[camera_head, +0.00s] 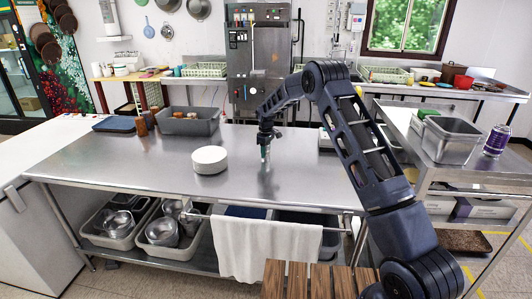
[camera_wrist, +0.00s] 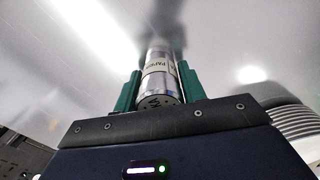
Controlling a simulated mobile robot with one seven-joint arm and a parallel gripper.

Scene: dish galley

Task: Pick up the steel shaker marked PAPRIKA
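The steel shaker (camera_wrist: 158,75) stands between the green fingers of my gripper (camera_wrist: 160,90) in the wrist view. Its pale label shows letters that look like the start of PAPRIKA, partly cut off. Its perforated top faces the camera. The fingers lie against both of its sides, with no clear gap. In the head view my gripper (camera_head: 265,150) points down over the middle of the steel table, right of the plate stack. The shaker is small and mostly hidden there; I cannot tell whether its base touches the table.
A stack of white plates (camera_head: 210,160) stands left of my gripper. A grey bin (camera_head: 188,122) and brown shakers (camera_head: 142,128) are at the back left. A side counter at right holds a steel container (camera_head: 452,141) and a purple can (camera_head: 496,141). The front tabletop is clear.

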